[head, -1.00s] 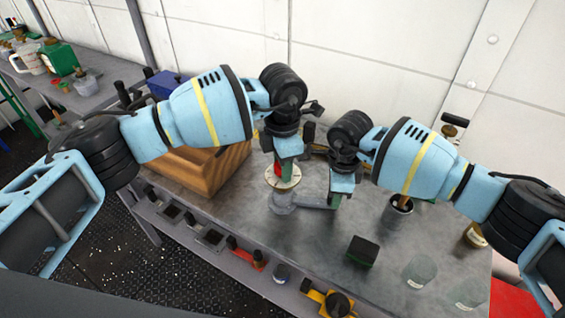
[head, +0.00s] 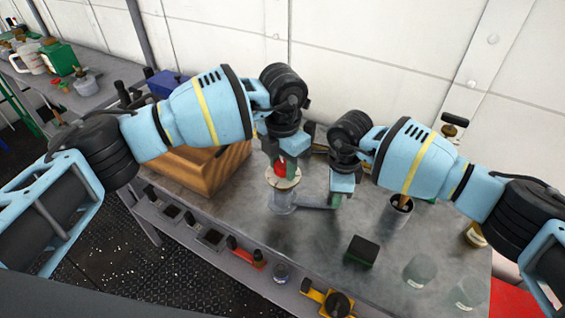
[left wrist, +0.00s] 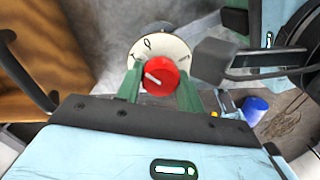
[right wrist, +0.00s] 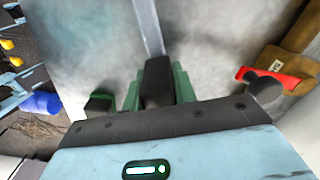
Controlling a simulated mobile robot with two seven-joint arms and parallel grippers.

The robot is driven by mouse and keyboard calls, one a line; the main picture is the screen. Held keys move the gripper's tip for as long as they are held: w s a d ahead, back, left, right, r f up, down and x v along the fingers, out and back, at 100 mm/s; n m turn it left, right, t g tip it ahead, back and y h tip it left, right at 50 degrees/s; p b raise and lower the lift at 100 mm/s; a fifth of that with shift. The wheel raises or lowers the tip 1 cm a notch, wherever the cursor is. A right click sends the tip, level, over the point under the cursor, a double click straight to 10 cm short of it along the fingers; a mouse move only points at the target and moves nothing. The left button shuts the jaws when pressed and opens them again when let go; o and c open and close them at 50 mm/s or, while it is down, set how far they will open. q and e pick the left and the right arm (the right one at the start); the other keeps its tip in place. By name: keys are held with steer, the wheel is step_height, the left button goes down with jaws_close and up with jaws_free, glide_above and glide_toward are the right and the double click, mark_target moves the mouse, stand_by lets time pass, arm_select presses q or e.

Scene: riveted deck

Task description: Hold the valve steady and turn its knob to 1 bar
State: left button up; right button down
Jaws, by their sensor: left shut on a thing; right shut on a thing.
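The valve (head: 283,197) stands upright on the grey bench, with a round cream dial (left wrist: 175,50) on top and a red knob (head: 281,168) at its centre. My left gripper (head: 282,166) is above the dial, its green fingers shut on the knob, one on each side. In the left wrist view a 0 shows on the dial; the knob's white mark (left wrist: 154,77) points to the left and slightly up. The reading is unclear. My right gripper (head: 337,200) is shut on the dark end (right wrist: 158,82) of the grey arm (head: 315,206) that sticks out from the valve.
A wooden box (head: 208,165) stands left of the valve. A dark green-sided block (head: 362,250), a cup with a handle in it (head: 396,215) and clear jars (head: 420,270) are to the right. Tools lie on a lower front ledge. A wall rises behind the bench.

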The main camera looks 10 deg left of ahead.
mark_target(283, 164)
arm_select(q)
steer(key=shift+n, duration=1.4)
steer(key=o, duration=1)
steer(key=shift+r, duration=0.1)
step_height(283, 164, up, 12)
steer(key=shift+f, duration=0.1)
arm_select(e)
steer(key=c, duration=1)
jaws_free()
steer(key=shift+c, duration=0.2)
